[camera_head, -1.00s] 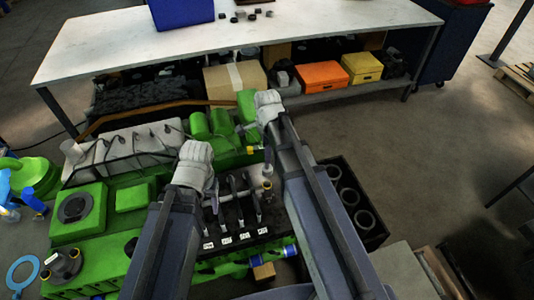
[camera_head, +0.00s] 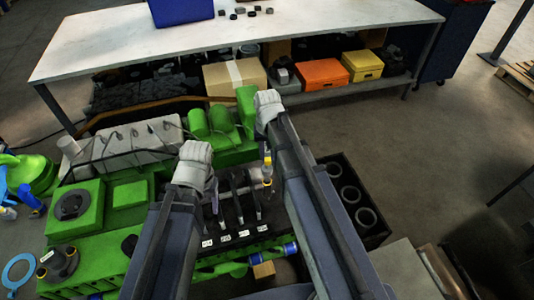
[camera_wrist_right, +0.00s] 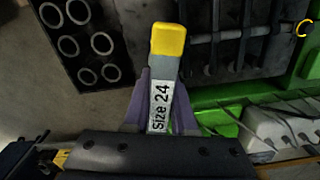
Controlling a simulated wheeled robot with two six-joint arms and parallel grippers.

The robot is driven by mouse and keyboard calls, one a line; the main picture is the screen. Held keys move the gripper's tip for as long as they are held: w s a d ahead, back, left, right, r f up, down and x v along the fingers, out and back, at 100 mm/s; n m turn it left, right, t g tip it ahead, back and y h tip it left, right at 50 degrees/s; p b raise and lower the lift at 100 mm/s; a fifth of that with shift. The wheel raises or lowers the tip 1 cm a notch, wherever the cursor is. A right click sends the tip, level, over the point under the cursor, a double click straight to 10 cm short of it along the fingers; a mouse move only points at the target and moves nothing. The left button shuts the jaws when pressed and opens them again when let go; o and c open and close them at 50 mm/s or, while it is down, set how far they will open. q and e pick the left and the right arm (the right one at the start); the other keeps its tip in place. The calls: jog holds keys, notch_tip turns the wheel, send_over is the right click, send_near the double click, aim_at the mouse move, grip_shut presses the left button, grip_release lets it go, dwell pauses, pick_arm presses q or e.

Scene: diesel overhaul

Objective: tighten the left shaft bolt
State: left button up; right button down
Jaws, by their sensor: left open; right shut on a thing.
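A tool with a yellow end and a "Size 24" label (camera_wrist_right: 160,85) is held between the purple fingers of my right gripper (camera_wrist_right: 158,118). In the head view the tool's yellow part (camera_head: 267,159) shows beside my right arm, which hides that gripper. A grey shaft (camera_head: 240,190) lies across several dark arms on the green engine (camera_head: 118,240); it also shows in the wrist view (camera_wrist_right: 230,35). The tool appears apart from it. My left gripper (camera_head: 214,192) is open near the shaft's left part, mostly hidden by my left arm. I cannot make out the left shaft bolt.
A black box (camera_head: 378,236) with several cylinder rings stands right of the engine. A white-topped workbench (camera_head: 330,30) stands behind, with an orange case (camera_head: 320,75) and a yellow case (camera_head: 362,66) underneath. Floor is free between bench and black box.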

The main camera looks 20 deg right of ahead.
aim_at(267, 168)
jog(key=n, duration=0.2)
jog(key=shift+f+n, duration=0.2)
jog(key=shift+n, duration=0.2)
notch_tip(267, 168, down, 3)
jog(key=b, duration=0.3)
jog(key=shift+f, duration=0.1)
jog(key=shift+b, duration=0.3)
